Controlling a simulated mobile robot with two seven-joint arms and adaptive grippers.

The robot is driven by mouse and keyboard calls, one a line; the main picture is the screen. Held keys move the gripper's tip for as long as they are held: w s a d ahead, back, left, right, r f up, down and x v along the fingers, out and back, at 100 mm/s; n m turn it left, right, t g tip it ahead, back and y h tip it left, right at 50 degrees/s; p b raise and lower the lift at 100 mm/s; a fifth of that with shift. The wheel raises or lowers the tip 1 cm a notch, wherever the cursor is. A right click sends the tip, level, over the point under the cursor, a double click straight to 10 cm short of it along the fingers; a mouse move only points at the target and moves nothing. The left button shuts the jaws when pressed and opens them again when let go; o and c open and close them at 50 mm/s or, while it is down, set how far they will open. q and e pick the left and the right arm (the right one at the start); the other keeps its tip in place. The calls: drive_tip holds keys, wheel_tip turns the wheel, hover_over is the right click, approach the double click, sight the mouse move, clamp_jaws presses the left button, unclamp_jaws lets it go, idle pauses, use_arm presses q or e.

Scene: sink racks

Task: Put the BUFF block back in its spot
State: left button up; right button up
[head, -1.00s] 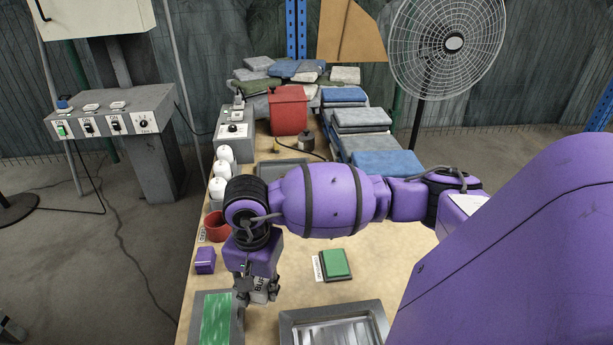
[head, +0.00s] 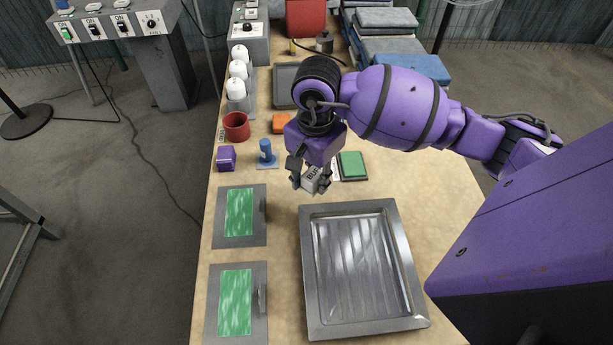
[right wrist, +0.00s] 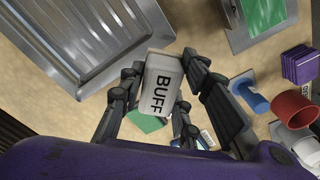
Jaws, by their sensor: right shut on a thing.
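My right gripper (head: 311,186) is shut on the BUFF block (head: 312,179), a small whitish block with dark lettering. In the head view it is held behind the metal tray's back left edge and just left of the green pad. In the right wrist view the block (right wrist: 160,86) sits tilted between the fingers, with its BUFF face showing. I cannot tell its exact height above the table. No empty spot marked for this block can be made out; the gripper covers part of the table there. My left gripper is not in view.
The metal tray (head: 312,270) lies in front. A green pad (head: 352,165) on a dark base has a white label beside it. Two green panels (head: 239,213), a purple block (head: 225,158), a blue handle piece (head: 265,152), a red cup (head: 236,126) and an orange piece (head: 281,123) stand left.

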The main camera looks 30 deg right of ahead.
drive_tip(key=w+f, duration=0.2)
drive_tip(key=w+d+f, duration=0.1)
drive_tip(key=w+f, duration=0.4)
drive_tip(key=shift+d, duration=0.4)
drive_tip(key=shift+w+f, duration=0.1)
drive_tip(key=shift+f, duration=1.4)
drive_tip(key=shift+f, duration=0.15)
drive_tip(key=o, duration=0.8)
drive_tip(key=shift+f, duration=0.1)
drive_tip(key=o, duration=0.4)
wheel_tip(320, 180, up, 12)
drive_tip(key=shift+r, duration=0.25)
